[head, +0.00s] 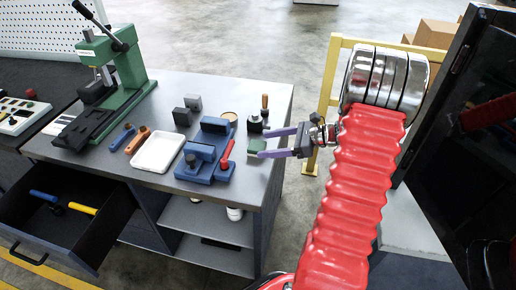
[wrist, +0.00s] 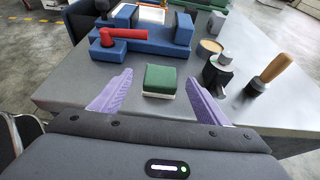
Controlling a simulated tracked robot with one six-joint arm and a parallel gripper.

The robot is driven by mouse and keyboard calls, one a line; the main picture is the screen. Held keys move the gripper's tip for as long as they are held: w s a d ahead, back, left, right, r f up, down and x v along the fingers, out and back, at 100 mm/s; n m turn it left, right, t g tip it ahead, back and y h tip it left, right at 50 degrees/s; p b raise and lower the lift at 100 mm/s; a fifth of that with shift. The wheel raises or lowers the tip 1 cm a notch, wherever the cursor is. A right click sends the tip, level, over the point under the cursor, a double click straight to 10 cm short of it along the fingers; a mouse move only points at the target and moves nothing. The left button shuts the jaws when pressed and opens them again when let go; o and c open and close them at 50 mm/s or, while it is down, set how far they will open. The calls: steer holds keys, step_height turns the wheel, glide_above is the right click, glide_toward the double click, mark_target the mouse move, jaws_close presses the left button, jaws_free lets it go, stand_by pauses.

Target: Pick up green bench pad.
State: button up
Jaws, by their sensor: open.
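The green bench pad (wrist: 160,79) is a small green block with a pale base, lying on the grey bench top near its edge. It also shows in the head view (head: 257,146), partly hidden by my gripper. My gripper (wrist: 160,95) has two purple fingers, spread wide apart and empty. In the wrist view the pad stands between and just beyond the fingertips, apparently not touched by either. In the head view my gripper (head: 262,143) reaches in from the right, its fingertips at the pad.
A blue vise (head: 205,150) with a red handle stands left of the pad. A dark stamp-like tool (wrist: 218,72) and a wooden-handled tool (wrist: 270,75) stand close on the right in the wrist view. A white tray (head: 158,152) and green press (head: 105,85) are farther left.

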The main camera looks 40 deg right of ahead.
mark_target(258, 145)
steer(key=shift+x, duration=2.6)
steer(key=shift+d+f, duration=0.15)
steer(key=c, duration=1.1)
steer(key=shift+c, duration=0.2)
step_height(258, 145, up, 10)
